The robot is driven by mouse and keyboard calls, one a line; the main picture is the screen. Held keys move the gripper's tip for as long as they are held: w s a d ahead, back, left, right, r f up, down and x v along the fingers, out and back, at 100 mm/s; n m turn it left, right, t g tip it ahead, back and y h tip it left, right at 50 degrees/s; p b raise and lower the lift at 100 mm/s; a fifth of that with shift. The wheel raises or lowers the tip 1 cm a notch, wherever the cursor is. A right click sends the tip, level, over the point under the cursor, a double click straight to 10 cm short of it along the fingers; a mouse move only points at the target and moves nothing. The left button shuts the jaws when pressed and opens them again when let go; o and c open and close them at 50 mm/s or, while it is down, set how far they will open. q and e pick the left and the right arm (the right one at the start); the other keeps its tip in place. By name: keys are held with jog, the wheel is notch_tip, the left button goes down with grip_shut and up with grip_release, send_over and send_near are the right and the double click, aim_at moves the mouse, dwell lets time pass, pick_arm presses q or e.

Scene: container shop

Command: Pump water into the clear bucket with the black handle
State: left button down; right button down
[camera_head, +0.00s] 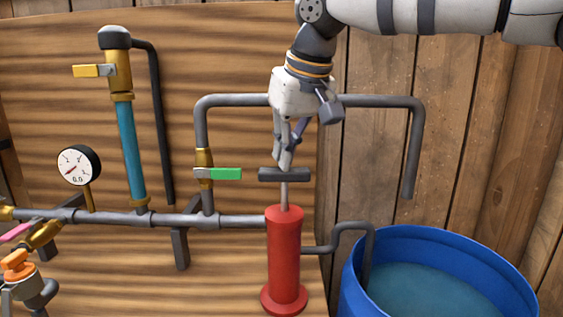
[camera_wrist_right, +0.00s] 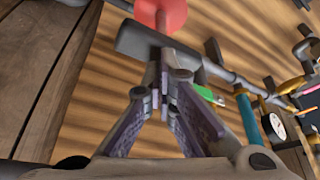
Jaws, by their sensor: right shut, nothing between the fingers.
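A red hand pump (camera_head: 285,252) stands upright in the middle of the head view, with a thin rod and a black T-handle (camera_head: 298,175) raised above its body. My right gripper (camera_head: 284,167) is shut and empty, its fingertips pointing down at the handle; I cannot tell whether they touch it. In the right wrist view the shut fingers (camera_wrist_right: 160,85) lie just in front of the black handle (camera_wrist_right: 135,42), with the red pump (camera_wrist_right: 160,12) beyond. A blue barrel (camera_head: 430,236) of water stands at the right. No clear bucket with a black handle shows. My left gripper is not in view.
A grey pipe (camera_head: 240,100) arches behind my right gripper, with a green-handled valve (camera_head: 222,174) on it. A gauge (camera_head: 78,165), a blue water column (camera_head: 130,150), a yellow-handled valve (camera_head: 95,71) and an orange-handled valve (camera_head: 18,268) are at the left. A wooden wall stands behind.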

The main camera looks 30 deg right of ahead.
jog(key=shift+f, duration=1.85)
jog(key=shift+r, duration=2.9)
jog(key=shift+d, duration=0.1)
jog(key=shift+f, duration=0.1)
jog(key=shift+f, duration=2.8)
jog(key=shift+r, duration=2.75)
